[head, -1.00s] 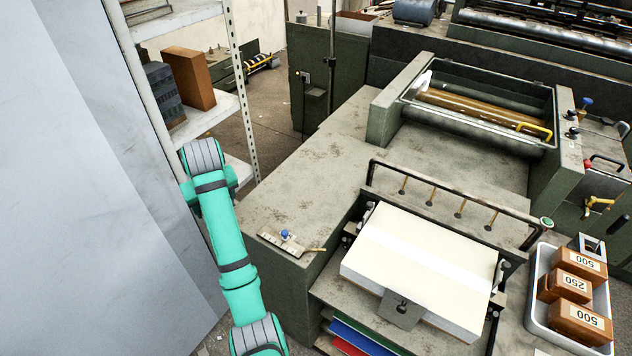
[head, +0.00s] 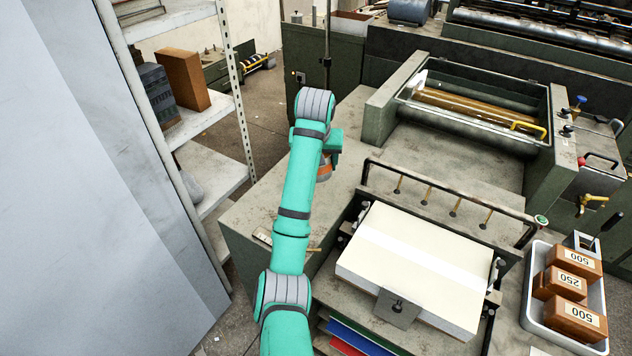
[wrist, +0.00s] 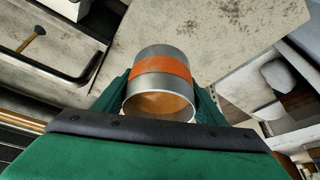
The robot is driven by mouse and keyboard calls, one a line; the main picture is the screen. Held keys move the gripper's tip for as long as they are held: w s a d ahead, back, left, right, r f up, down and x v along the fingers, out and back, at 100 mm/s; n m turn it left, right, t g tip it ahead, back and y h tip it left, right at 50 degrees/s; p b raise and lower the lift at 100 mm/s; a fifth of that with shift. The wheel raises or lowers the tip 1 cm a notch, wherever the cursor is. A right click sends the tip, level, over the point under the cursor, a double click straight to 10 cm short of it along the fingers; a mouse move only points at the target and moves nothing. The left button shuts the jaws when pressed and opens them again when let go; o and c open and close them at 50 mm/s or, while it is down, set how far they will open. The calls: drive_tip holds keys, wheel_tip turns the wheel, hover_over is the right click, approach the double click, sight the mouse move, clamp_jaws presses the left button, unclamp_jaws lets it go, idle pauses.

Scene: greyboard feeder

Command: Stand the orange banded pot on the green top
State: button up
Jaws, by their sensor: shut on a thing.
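The orange banded pot (wrist: 160,72) is a grey metal cylinder with an orange band, its open rim facing the wrist camera. My gripper (wrist: 160,98) is shut on it, a dark green finger on each side. The worn green top (head: 352,130) of the feeder lies behind the pot in the wrist view (wrist: 220,30). I cannot tell whether the pot touches it.
A roller trough (head: 480,118) stands at the back. A white tray (head: 530,318) with brown blocks is at right. A shelf rack (head: 215,185) stands left. The top's left part is clear.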

sight(330, 160)
drive_tip(key=d, duration=0.2)
drive_tip(key=d+m, duration=0.1)
drive_tip(key=shift+s+d+r+h, duration=0.2)
drive_tip(key=shift+d+r+h, duration=0.1)
drive_tip(key=shift+d+r, duration=0.1)
drive_tip(key=a+f, duration=0.1)
drive_tip(key=a, duration=0.1)
drive_tip(key=w+a+f, duration=0.1)
drive_tip(key=a, duration=0.2)
drive_tip(key=w+a+f, duration=0.1)
drive_tip(key=a, duration=0.1)
drive_tip(key=shift+a+f, duration=0.15)
drive_tip(key=shift+f, duration=0.05)
drive_tip(key=a+f, duration=0.2)
drive_tip(key=w+a+f, duration=0.1)
drive_tip(key=a+f, duration=0.1)
drive_tip(key=shift+w+a+f, duration=0.1)
drive_tip(key=shift+w+f, duration=0.1)
drive_tip(key=shift+f, duration=0.1)
drive_tip(key=shift+w+a+f, duration=0.25)
drive_tip(key=shift+a+f, duration=0.45)
drive_tip(key=shift+f, duration=1.75)
drive_tip(key=o, duration=1.9)
drive_tip(key=v, duration=1.2)
